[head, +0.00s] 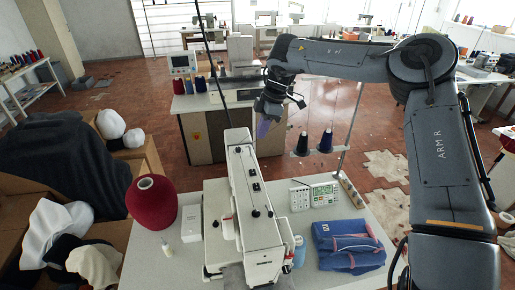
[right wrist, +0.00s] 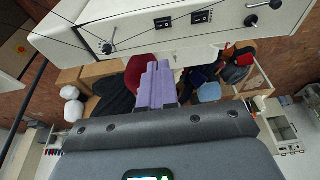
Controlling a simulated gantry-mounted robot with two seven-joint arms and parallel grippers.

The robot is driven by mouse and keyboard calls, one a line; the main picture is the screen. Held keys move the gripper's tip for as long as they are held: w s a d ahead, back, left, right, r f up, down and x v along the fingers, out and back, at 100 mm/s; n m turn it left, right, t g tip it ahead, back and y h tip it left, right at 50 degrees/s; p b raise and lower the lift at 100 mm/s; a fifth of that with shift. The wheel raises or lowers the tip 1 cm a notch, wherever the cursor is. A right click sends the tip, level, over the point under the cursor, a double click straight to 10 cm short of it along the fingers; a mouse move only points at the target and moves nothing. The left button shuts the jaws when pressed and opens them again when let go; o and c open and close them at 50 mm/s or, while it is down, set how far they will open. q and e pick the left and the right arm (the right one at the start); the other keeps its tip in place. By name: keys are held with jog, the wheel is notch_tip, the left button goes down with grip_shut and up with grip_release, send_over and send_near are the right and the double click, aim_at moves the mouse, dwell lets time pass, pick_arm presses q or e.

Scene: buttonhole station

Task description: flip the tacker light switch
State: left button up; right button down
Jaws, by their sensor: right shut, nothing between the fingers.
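The white tacker machine (head: 243,205) stands on the table in the head view, with small dark controls on its top. In the right wrist view its white body (right wrist: 130,35) crosses the top and carries two black rocker switches (right wrist: 162,23) and (right wrist: 202,16). I cannot tell which is the light switch, or their positions. My right gripper (head: 263,129) is beyond the far end of the machine, with purple fingers pointing down. In the right wrist view the fingers (right wrist: 156,68) are shut and empty, apart from the switches. My left gripper is not in view.
A red thread cone (head: 152,203) stands left of the machine. Dark thread cones (head: 325,142) stand behind. A thin pole rises near my gripper.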

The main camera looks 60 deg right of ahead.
jog(key=p, duration=0.2)
send_over(252, 169)
jog(key=f, duration=1.1)
jog(key=shift+s+d+f, duration=0.15)
jog(key=shift+s+d, duration=0.05)
jog(key=shift+s, duration=0.15)
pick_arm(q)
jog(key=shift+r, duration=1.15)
pick_arm(e)
jog(key=shift+f, duration=1)
